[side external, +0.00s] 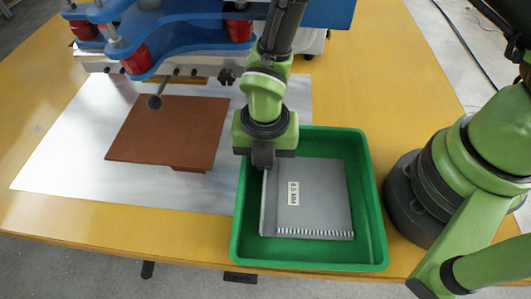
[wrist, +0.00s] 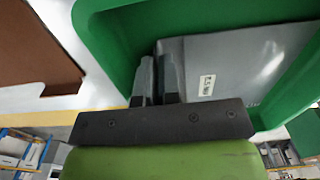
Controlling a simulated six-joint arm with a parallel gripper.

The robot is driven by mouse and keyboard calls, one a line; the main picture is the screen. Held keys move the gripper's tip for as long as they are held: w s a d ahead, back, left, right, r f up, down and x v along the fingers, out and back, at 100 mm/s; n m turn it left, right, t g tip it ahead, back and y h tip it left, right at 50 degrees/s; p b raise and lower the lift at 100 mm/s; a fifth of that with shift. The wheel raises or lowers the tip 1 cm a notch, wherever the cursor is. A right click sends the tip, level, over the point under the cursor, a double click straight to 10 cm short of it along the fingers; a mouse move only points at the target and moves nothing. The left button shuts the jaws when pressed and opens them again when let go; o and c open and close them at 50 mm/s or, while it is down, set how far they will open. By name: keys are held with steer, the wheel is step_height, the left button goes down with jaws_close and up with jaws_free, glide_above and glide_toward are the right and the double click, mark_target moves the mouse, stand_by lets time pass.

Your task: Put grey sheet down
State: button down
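The grey sheet (side external: 268,203) shows as a narrow, steeply tilted strip inside the left wall of the green tray (side external: 378,220). My gripper (side external: 263,166) points down at its far end, with the fingers close together around its edge. In the wrist view the two fingers (wrist: 157,80) stand near each other, with a grey edge between them. A flat grey piece (side external: 320,198) with a white label and a toothed near edge lies in the tray to the right. It also shows in the wrist view (wrist: 240,58). The fingertip contact is partly hidden.
A brown board (side external: 170,130) lies on the white sheet (side external: 70,165) left of the tray. A blue press frame with red parts (side external: 135,58) stands behind it. The tray walls stand close around my gripper.

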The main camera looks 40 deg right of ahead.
steer(key=shift+f, duration=0.15)
steer(key=c, duration=1.3)
jaws_free()
steer(key=shift+c, duration=0.2)
step_height(320, 180, up, 8)
steer(key=shift+f, duration=0.1)
